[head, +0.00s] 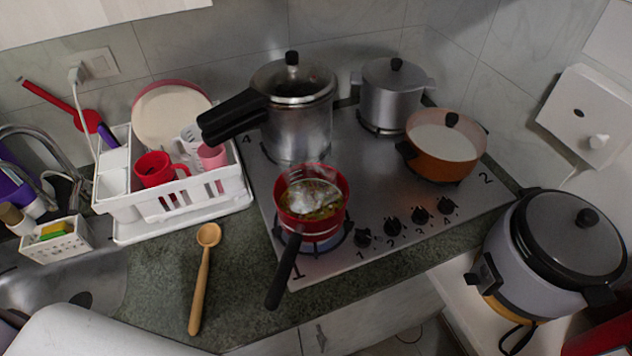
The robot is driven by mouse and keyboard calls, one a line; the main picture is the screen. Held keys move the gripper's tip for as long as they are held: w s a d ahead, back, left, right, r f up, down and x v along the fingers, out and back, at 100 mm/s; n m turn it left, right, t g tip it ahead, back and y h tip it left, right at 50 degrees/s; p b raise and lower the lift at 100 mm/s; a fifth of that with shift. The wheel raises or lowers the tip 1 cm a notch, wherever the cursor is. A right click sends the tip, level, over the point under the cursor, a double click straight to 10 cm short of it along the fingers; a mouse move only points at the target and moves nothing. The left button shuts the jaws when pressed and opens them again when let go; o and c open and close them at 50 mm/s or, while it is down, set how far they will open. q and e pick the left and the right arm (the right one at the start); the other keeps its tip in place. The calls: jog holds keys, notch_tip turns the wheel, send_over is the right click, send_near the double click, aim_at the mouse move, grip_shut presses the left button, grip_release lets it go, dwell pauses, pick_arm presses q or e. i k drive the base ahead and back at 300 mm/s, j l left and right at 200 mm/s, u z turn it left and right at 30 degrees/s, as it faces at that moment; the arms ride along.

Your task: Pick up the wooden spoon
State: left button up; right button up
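The wooden spoon (201,277) lies flat on the dark green stone counter (157,262). Its round bowl points to the back and its handle runs toward the counter's front edge. Nothing covers it. It is left of the stove and in front of the white dish rack. Neither my left nor my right gripper shows in the head view.
The white dish rack (180,204) holds plates and cups behind the spoon. A red saucepan (343,187) sits on the stove (385,180), its black handle (284,272) reaching over the counter right of the spoon. The metal sink (105,275) is at left.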

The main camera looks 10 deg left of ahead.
aim_at(209, 234)
jog(key=u, duration=1.45)
